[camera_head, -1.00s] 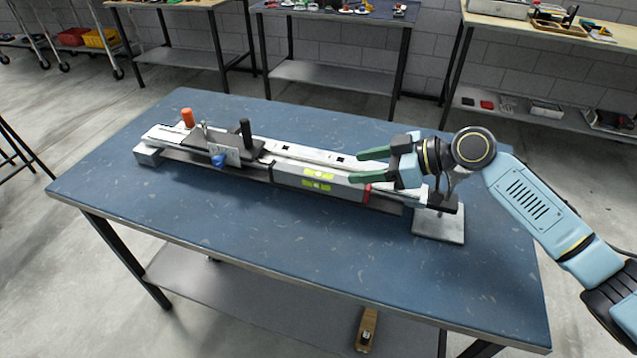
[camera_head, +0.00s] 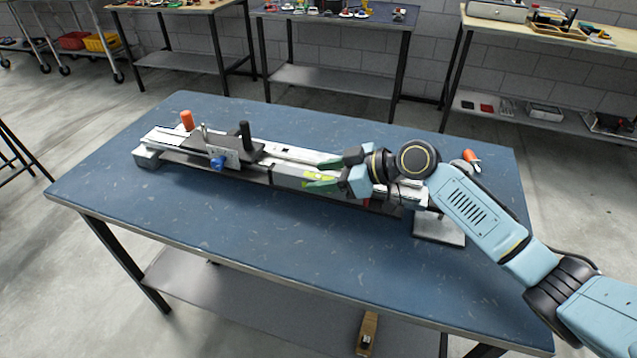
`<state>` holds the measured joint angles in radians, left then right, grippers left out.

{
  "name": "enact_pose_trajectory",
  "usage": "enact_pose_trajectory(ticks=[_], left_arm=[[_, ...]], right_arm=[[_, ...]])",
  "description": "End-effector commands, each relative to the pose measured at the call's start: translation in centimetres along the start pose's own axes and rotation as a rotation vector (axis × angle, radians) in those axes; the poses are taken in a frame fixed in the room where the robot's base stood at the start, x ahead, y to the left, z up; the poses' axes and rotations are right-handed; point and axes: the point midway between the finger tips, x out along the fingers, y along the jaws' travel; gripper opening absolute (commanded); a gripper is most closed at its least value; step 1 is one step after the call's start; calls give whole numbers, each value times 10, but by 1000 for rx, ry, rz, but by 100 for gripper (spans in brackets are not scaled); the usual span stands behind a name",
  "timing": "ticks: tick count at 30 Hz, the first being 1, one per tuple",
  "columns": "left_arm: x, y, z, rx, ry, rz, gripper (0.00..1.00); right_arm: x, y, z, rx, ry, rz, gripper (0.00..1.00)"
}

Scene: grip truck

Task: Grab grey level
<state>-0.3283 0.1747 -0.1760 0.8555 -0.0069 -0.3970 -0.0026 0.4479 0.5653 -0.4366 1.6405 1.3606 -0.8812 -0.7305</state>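The grey level (camera_head: 290,179) has yellow-green vial windows and lies along the front side of a long metal rail device on the blue table. Its right part is covered by my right gripper. My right gripper (camera_head: 314,174) comes in from the right with its two green fingers pointing left, spread apart. One finger is over the rail and the other is over the level near its vials. I cannot tell whether the fingers touch the level. My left gripper is not in view.
The long rail device (camera_head: 285,150) carries a clamp block with a black post (camera_head: 246,134), an orange knob (camera_head: 187,120) and a blue knob (camera_head: 217,162). An orange-tipped part (camera_head: 472,156) shows at its right end. The blue table (camera_head: 220,215) is bare in front.

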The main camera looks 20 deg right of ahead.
Motion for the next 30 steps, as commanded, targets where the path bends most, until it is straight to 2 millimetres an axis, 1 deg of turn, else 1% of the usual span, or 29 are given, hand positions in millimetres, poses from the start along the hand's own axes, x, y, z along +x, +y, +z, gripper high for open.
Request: enact_pose_trajectory(ticks=[1, 9, 11, 12, 17, 20, 21, 23, 24, 30], left_arm=[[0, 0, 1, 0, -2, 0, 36], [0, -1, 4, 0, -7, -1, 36], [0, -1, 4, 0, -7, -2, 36], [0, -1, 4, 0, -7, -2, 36], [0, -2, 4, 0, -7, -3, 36], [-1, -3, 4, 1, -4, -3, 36], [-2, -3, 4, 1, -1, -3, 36], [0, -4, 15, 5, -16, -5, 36], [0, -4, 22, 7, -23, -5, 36], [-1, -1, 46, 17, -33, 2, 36]], right_arm=[[0, 0, 0, 0, 0, 0, 45], [0, 0, 0, 0, 0, 0, 10], [0, 0, 0, 0, 0, 0, 2], [0, 0, 0, 0, 1, 0, 0], [-1, 0, -1, 0, 1, 0, 0], [-3, 0, -5, -1, 2, 0, 0], [-4, 0, -9, -2, 3, 0, 0], [-8, 0, -17, -4, 3, 1, 0], [-12, 0, -24, -4, 4, 2, 0], [-30, 0, -62, -5, 4, 1, 0]])
